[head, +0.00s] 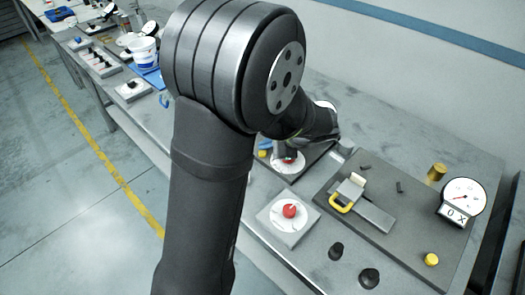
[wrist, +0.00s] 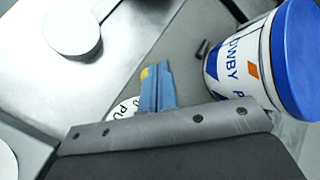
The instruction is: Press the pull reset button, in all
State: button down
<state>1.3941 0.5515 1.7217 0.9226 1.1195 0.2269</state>
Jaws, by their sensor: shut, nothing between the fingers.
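In the wrist view my gripper (wrist: 158,88) shows as two blue fingers held together with nothing between them. A white label with the letters "PU" (wrist: 122,108) shows partly behind the fingers, and the rest of its text is hidden. In the head view a red button (head: 288,158) on a pale round plate sits just below the end of my arm and is partly covered by it. I cannot tell whether the fingertips touch it. A second red button (head: 289,210) stands uncovered on a pale square plate nearer the camera.
A dark board (head: 380,220) at the right holds a yellow-handled latch (head: 342,203), a dial gauge (head: 463,196) and a yellow knob (head: 431,259). Two dark knobs stand near its front edge. A white tub with a blue lid (wrist: 295,60) is close right of my fingers.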

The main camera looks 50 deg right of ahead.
jog(key=shift+f, duration=0.5)
dwell(0.6)
jog(key=shift+r, duration=0.95)
jog(key=shift+r, duration=2.5)
notch_tip(320, 180, up, 4)
jog(key=shift+f, duration=0.1)
